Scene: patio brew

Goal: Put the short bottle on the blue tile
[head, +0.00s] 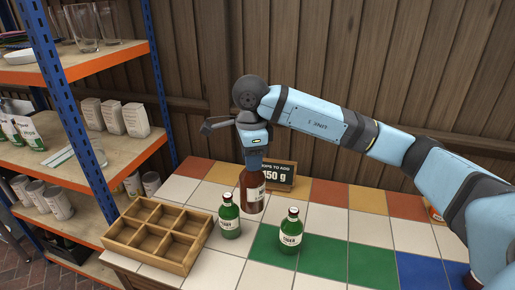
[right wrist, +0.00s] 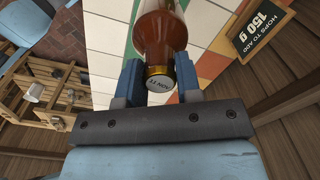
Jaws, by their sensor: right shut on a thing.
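Two short green bottles stand upright on the tiles: one (head: 229,217) beside the wooden crate, the other (head: 290,232) farther right by the green tiles. The blue tile (head: 420,268) is at the lower right, with its visible part bare. My left gripper is not in view.
The wooden crate (head: 128,244) with empty compartments sits at the table's left. A hops sign (head: 281,175) reading 150 g stands behind the brown bottle. A dark brown object (head: 471,281) shows partly at the lower right. Shelves with jars and glasses stand left.

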